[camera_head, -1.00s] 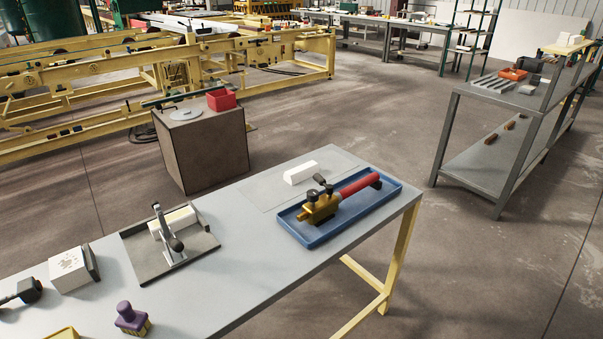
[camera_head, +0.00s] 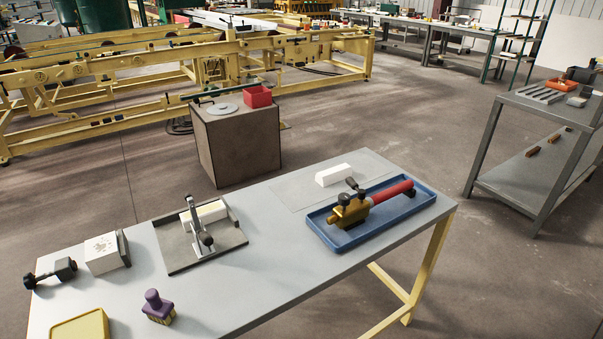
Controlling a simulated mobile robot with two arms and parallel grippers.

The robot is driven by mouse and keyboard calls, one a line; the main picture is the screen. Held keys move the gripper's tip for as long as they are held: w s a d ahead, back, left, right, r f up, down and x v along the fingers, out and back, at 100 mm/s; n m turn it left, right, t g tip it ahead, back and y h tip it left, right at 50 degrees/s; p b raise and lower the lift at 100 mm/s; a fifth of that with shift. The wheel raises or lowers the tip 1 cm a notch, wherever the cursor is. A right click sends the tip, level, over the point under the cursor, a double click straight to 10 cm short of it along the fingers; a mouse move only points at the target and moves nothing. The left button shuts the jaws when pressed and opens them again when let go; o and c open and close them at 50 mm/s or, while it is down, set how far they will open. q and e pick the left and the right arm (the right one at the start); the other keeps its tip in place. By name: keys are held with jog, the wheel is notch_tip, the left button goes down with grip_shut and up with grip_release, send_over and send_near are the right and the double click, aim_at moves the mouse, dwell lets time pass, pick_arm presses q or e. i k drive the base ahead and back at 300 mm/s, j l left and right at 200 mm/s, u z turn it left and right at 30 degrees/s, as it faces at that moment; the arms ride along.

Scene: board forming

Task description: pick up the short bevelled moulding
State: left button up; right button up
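No piece can be told for certain as the short bevelled moulding. A short white block (camera_head: 335,174) lies on a flat grey sheet (camera_head: 290,193) at the far right part of the near table. Another pale block (camera_head: 213,211) sits in a dark shallow tray (camera_head: 222,254) under a metal clamp (camera_head: 196,228). On the bench at the right, several grey strips (camera_head: 540,94) lie side by side, too small to make out their edges. Neither of my grippers is in view.
The near table (camera_head: 270,270) also holds a blue tray (camera_head: 345,243) with a red-handled tool, a purple brush (camera_head: 157,305), a yellow box (camera_head: 80,328), a white box (camera_head: 103,254) and a dumbbell (camera_head: 50,273). A brown pedestal (camera_head: 237,145) stands behind. Floor lies open between table and right bench.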

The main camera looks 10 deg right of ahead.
aim_at(329, 176)
jog(key=i+l+u, duration=0.15)
jog(key=l+u, duration=0.25)
jog(key=l, duration=0.25)
jog(key=l+u, duration=0.35)
jog(key=l, duration=0.35)
